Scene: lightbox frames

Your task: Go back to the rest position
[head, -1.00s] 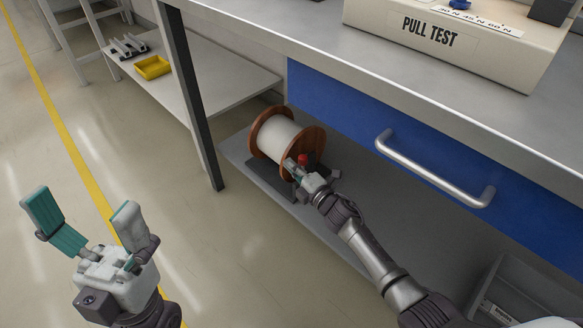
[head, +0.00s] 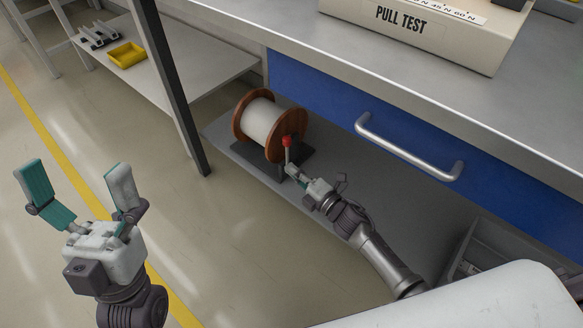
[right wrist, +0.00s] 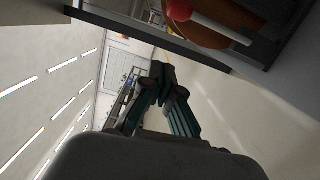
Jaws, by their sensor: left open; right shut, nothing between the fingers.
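My left gripper (head: 84,204) is at the lower left of the head view, open and empty above the floor. My right gripper (head: 300,178) reaches over the low shelf, just in front of a wooden spool (head: 262,124) wound with white material. A lever with a red knob (head: 287,141) stands at the spool's near side, close to the right fingertips. In the right wrist view the fingers (right wrist: 160,75) are closed together with nothing between them. The red knob (right wrist: 180,9) and its pale rod show at the top of that view, apart from the fingers.
The workbench (head: 420,90) with a blue drawer (head: 330,105) and metal handle (head: 410,150) is above the right arm. A grey bin (head: 490,245) sits at the lower shelf's right. A table leg (head: 170,85) stands left of the spool. The floor at left is open.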

